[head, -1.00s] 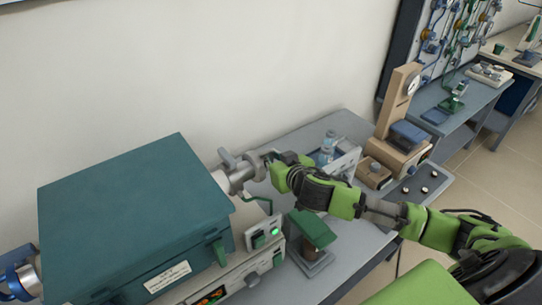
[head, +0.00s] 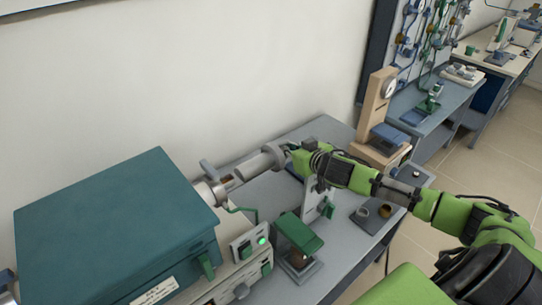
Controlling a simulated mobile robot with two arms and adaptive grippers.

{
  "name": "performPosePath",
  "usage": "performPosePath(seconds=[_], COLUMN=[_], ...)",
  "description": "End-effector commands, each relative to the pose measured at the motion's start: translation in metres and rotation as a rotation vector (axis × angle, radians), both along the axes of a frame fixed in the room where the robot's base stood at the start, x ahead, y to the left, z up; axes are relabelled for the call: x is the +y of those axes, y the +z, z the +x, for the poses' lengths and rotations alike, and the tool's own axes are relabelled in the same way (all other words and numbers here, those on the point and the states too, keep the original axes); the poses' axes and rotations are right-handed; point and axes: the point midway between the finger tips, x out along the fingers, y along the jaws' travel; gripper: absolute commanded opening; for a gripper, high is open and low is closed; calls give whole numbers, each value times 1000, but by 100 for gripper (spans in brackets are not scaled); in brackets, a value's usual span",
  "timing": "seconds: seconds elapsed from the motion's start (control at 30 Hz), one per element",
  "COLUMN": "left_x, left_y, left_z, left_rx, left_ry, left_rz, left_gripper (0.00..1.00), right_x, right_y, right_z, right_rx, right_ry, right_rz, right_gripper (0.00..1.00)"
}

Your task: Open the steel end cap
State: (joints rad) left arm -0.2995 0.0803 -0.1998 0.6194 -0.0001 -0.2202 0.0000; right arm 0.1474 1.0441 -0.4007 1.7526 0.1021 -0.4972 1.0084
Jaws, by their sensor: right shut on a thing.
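The steel end cap (head: 258,165) is a grey metal cylinder to the right of the green furnace (head: 115,225). The furnace's pale tube end (head: 212,192) sticks out of its right side. The cap stands off to the right of that tube end, with a grey arm-like part (head: 230,180) between them. My right gripper (head: 284,153) is shut at the cap's far right end; its fingertips are small and partly hidden. My left gripper is not in view.
A green-topped stand (head: 299,236) and a switch box with a lit green button (head: 255,244) are in front of the cap. A tan press-like stand (head: 378,110) is at the bench's right. The wall is close behind.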

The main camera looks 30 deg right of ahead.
Motion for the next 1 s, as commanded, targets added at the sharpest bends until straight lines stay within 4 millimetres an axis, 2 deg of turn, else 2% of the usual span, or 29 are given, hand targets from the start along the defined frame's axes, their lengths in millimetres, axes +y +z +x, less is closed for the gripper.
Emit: performPosePath(seconds=[0.03,0.1,0.37,0.87,0.9,1.0], left_x=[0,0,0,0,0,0], left_y=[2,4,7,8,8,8], left_z=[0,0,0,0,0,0], left_rx=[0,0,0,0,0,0], left_ry=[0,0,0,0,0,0], left_rz=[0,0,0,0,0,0], left_gripper=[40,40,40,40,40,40], right_x=[-12,-25,-53,-59,-59,-59], right_y=[2,2,2,1,2,1], right_z=[2,3,8,9,9,9], right_rx=[0,0,-2,-2,-2,-2], right_ry=[-5,-5,-2,0,0,0], right_rz=[-3,-2,0,0,0,0], right_gripper=[0,0,0,0,18,18])
